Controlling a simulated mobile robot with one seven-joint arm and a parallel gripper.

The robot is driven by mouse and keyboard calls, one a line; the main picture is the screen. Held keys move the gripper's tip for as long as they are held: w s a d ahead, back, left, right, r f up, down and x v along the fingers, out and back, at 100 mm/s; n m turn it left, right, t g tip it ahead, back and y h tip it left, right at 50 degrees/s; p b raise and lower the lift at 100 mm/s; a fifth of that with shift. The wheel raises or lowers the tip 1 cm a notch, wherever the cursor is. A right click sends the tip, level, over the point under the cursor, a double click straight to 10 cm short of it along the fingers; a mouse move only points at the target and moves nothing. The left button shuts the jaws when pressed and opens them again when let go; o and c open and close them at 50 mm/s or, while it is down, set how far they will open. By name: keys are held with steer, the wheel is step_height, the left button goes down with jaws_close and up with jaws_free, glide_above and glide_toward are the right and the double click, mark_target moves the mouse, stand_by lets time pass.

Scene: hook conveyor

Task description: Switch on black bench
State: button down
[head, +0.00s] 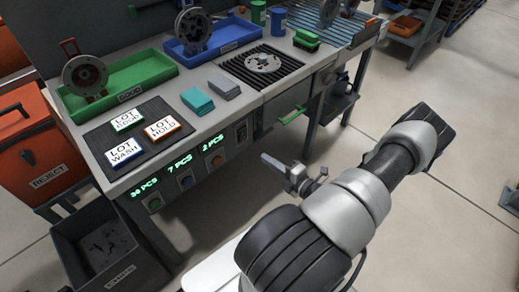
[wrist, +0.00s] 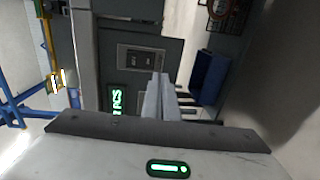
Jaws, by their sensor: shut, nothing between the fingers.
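The bench has a pale top (head: 212,122) and a dark grey front with a small switch panel (head: 242,131) near its middle, right of the green readouts. The panel also shows in the wrist view (wrist: 140,60) as a dark plate with two small labelled parts; its on or off state is too small to tell. My gripper (head: 264,157) is in front of the bench, below and right of the panel, apart from it and empty. In the wrist view its fingers (wrist: 160,97) are closed together, pointing toward the bench front below the panel.
Green readouts (head: 179,164) with round buttons beneath are on the bench front. Trays, lot cards and blocks lie on top. An orange reject box (head: 40,150) and a grey bin (head: 105,245) stand left.

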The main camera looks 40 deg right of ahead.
steer(key=shift+s+d+f, duration=0.15)
steer(key=shift+s+f, duration=0.05)
steer(key=shift+s, duration=0.9)
steer(key=shift+s+d+f, duration=0.1)
steer(key=shift+s+f, duration=0.05)
steer(key=shift+s, duration=0.9)
